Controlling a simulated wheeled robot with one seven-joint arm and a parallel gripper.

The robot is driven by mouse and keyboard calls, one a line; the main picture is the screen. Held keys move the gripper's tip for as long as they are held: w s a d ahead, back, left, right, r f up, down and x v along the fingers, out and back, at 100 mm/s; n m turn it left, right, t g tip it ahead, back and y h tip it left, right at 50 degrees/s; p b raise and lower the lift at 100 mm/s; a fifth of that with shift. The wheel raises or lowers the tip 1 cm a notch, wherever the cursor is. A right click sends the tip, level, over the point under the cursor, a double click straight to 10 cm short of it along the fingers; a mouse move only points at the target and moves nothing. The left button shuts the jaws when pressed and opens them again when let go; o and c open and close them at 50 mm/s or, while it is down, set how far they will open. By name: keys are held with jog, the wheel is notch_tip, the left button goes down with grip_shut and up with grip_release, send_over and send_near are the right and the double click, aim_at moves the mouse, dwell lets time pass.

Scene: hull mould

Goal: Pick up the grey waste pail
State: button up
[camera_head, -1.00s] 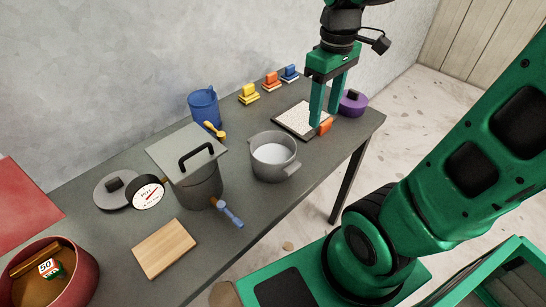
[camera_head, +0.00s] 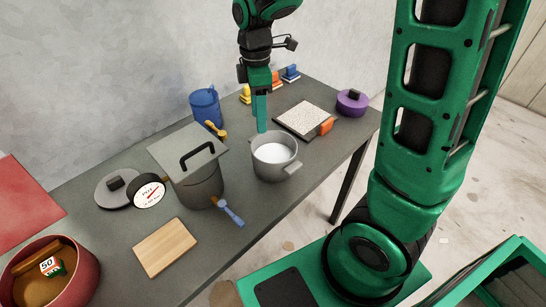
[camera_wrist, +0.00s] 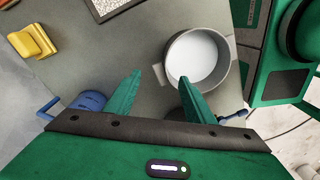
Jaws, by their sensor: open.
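The grey pail (camera_head: 264,170) is a round, open vessel with side lugs and a white inside. It stands upright on the table near its front edge. In the wrist view the pail (camera_wrist: 226,80) is ahead and right of centre. My gripper (camera_head: 262,129) points down at the pail's far side, its tips close to the rim in the picture. In the wrist view my gripper (camera_wrist: 160,77) is open with nothing between the fingers, and the right fingertip overlaps the pail's rim. Whether it touches the rim I cannot tell.
A lidded grey pot (camera_head: 200,188) with a blue-handled tap stands left of the pail. A blue jug (camera_head: 205,108) is behind, a speckled board (camera_head: 303,117) and purple pot (camera_head: 352,104) right. A wooden block (camera_head: 165,246) lies front left. The table (camera_head: 248,215) is bare in front.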

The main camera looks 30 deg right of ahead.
jog(key=shift+s+d+f, duration=0.1)
jog(key=shift+d+f, duration=0.05)
jog(key=shift+f, duration=1.15)
jog(key=shift+d+f, duration=0.1)
jog(key=shift+f, duration=1.15)
grip_shut()
